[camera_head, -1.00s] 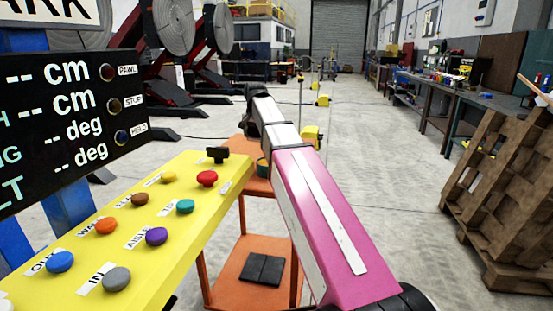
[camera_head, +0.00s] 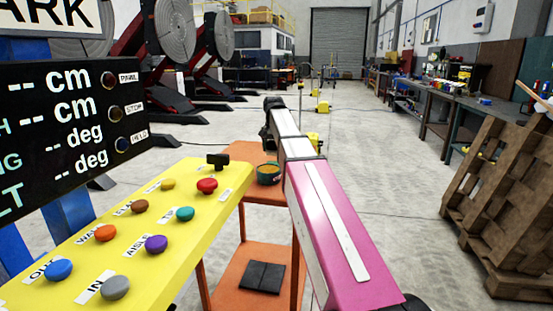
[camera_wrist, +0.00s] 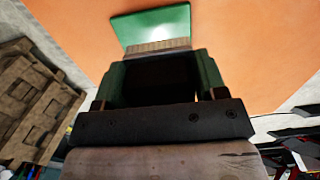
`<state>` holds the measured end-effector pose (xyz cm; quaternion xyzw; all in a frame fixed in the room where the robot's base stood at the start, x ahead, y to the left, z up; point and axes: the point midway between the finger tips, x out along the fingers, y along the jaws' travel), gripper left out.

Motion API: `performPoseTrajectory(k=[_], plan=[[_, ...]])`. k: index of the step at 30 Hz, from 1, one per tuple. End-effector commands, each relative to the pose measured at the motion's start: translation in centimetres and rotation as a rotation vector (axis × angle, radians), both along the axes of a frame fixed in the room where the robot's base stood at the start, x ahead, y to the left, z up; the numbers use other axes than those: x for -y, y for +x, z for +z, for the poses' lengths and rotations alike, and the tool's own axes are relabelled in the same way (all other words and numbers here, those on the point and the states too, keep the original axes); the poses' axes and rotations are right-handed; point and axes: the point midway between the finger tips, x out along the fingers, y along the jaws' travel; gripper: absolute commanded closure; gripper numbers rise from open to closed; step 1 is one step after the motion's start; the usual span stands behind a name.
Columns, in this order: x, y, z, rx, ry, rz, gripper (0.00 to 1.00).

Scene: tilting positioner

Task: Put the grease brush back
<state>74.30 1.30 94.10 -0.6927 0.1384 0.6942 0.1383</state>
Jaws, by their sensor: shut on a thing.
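My gripper (camera_wrist: 160,72) is shut in the wrist view, its dark fingers closed around a dark part of what looks like the grease brush. A tan, bristle-like strip (camera_wrist: 158,46) shows just beyond the fingers, with a flat bright green part (camera_wrist: 150,24) past it. I cannot tell whether the green part belongs to the brush. In the head view, the gripper end (camera_head: 268,132) is small and dark, above the cart, and the brush cannot be made out. A dark green pot (camera_head: 268,176) stands on the cart's top.
The orange cart (camera_head: 258,192) has a lower shelf with a black pad (camera_head: 259,277). A yellow button panel (camera_head: 130,225) stands close on the left, below a black display (camera_head: 70,130). Wooden pallets (camera_head: 500,205) lean on the right. Floor between cart and pallets is clear.

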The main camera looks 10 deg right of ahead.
Motion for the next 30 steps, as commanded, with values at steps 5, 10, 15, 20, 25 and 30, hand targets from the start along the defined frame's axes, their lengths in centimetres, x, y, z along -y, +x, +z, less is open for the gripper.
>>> performPoseTrajectory(k=[5,10,15,20,25,30], plan=[[1.3,0.6,-0.8,0.000,0.000,0.001,0.54],[1.3,0.6,-1.9,0.000,0.000,0.001,0.54],[1.3,0.6,-4.3,-0.001,0.000,0.001,0.54],[1.3,0.6,-4.9,0.001,0.000,0.001,0.54],[1.3,0.6,-4.9,0.001,0.000,0.001,0.54],[1.3,0.6,-5.0,0.000,0.000,0.001,0.09]])
